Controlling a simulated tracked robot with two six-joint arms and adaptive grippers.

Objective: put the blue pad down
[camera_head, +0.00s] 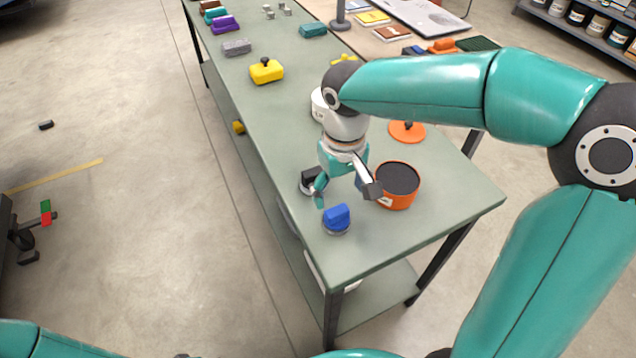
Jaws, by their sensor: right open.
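The blue pad (336,215) is near the front end of the green table, with a grey, round-looking part under it. My right gripper (345,195) is above the table just behind the blue pad. Its two fingers are spread apart with nothing between them, and they look apart from the pad. My left gripper is out of view.
An orange pot (398,184) with dark contents stands close to the right of my right gripper. A black object (309,178) sits just left of it, partly hidden. The front right corner is clear.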

